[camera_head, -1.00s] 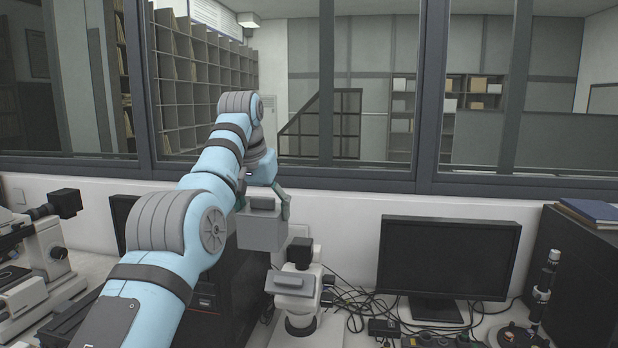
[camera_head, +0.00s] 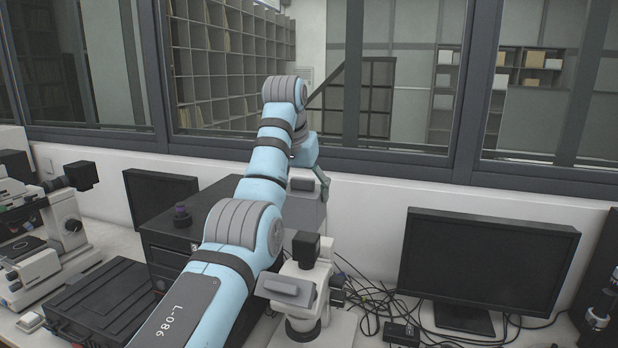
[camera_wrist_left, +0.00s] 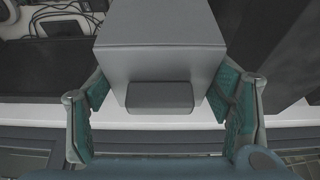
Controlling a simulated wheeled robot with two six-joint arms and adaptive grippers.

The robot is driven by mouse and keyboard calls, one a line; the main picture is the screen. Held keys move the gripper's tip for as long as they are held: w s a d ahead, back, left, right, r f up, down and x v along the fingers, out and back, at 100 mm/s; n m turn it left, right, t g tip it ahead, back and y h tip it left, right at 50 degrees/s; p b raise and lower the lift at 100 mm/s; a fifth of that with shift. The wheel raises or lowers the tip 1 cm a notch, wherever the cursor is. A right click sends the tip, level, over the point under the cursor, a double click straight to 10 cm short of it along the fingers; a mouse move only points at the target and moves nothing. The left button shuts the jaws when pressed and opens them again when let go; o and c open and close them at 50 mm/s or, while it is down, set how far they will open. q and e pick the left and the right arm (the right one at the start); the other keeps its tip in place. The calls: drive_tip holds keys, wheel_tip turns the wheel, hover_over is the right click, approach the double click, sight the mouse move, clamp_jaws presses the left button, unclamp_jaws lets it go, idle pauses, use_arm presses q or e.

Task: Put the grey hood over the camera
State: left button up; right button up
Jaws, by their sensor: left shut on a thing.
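The grey hood (camera_head: 312,212) is a box with a small handle on top; it also shows in the left wrist view (camera_wrist_left: 160,45). The black camera (camera_head: 306,249) stands upright on the white microscope at centre. In the head view the camera overlaps the hood's lower part, so the hood is behind it and apart from it. The exact gap is unclear. My right gripper is out of view.
A second microscope (camera_head: 45,240) with a black camera (camera_head: 82,175) stands at left. A monitor (camera_head: 485,262) is at right, with loose cables (camera_head: 375,300) before it. A dark cabinet (camera_head: 165,225) is partly behind my left arm. The window wall is close behind.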

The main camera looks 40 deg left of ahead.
sight(307, 236)
use_arm(q)
wheel_tip(307, 236, down, 4)
drive_tip(key=b, duration=0.3)
drive_tip(key=shift+w+r, duration=0.15)
drive_tip(key=shift+r, duration=0.05)
drive_tip(key=b+x, duration=0.2)
drive_tip(key=x, duration=0.1)
drive_tip(key=b+x, duration=0.1)
drive_tip(key=b, duration=0.1)
drive_tip(key=shift+w+d+f, duration=0.15)
drive_tip(key=shift+d+f, duration=0.2)
drive_tip(key=shift+s+f+b, duration=0.3)
drive_tip(key=shift+f+b, duration=0.55)
drive_tip(key=shift+b, duration=0.05)
drive_tip(key=shift+s+f+b, duration=0.25)
drive_tip(key=shift+f+b, duration=0.05)
drive_tip(key=shift+b, duration=0.1)
drive_tip(key=shift+w, duration=0.2)
drive_tip(key=shift+w, duration=0.1)
drive_tip(key=shift+f+b, duration=0.55)
drive_tip(key=shift+f, duration=0.05)
